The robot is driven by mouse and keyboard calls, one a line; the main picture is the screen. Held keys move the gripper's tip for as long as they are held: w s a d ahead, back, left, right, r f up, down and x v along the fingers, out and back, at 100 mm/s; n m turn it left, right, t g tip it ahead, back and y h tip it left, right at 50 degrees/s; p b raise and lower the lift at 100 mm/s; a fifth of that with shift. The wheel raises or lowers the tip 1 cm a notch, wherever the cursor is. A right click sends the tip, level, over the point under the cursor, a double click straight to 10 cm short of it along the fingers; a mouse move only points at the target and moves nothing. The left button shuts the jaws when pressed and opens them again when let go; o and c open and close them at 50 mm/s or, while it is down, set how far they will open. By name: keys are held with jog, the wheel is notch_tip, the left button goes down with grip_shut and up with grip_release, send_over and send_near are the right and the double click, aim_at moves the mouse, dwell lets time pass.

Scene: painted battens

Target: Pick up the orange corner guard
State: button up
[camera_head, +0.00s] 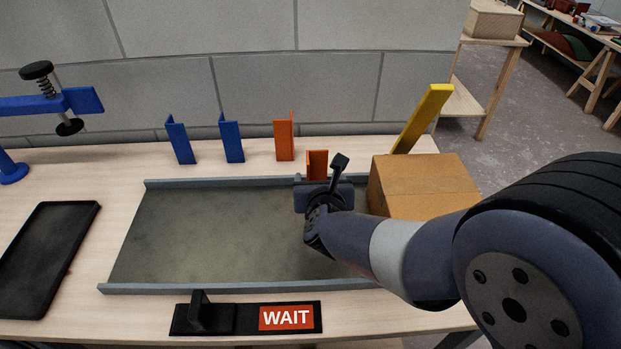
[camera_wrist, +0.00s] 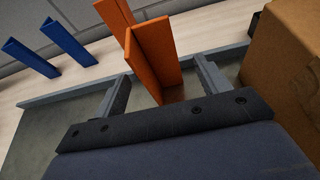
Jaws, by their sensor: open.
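Two upright orange corner guards stand toward the back of the wooden bench. The nearer orange corner guard (camera_head: 317,161) is just beyond my gripper (camera_head: 320,181), which partly hides its lower part. In the wrist view this guard (camera_wrist: 158,52) appears between the two fingers of my gripper (camera_wrist: 161,74), with a gap on each side. My gripper is open and holds nothing. The farther orange corner guard (camera_head: 284,138) stands behind and to the left; it also shows at the top of the wrist view (camera_wrist: 114,14).
Two blue corner guards (camera_head: 181,142) (camera_head: 231,141) stand left of the orange ones. A cardboard box (camera_head: 425,183) is close on my gripper's right, with a yellow batten (camera_head: 424,118) leaning behind it. A grey rimmed tray (camera_head: 200,235) lies below; a WAIT sign (camera_head: 286,318) lies in front.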

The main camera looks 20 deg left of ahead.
aim_at(317, 169)
jog(key=shift+p+x, duration=0.7)
jog(key=shift+x, duration=2.15)
jog(key=shift+r, duration=0.1)
jog(key=shift+c, duration=0.2)
jog(key=c, duration=1)
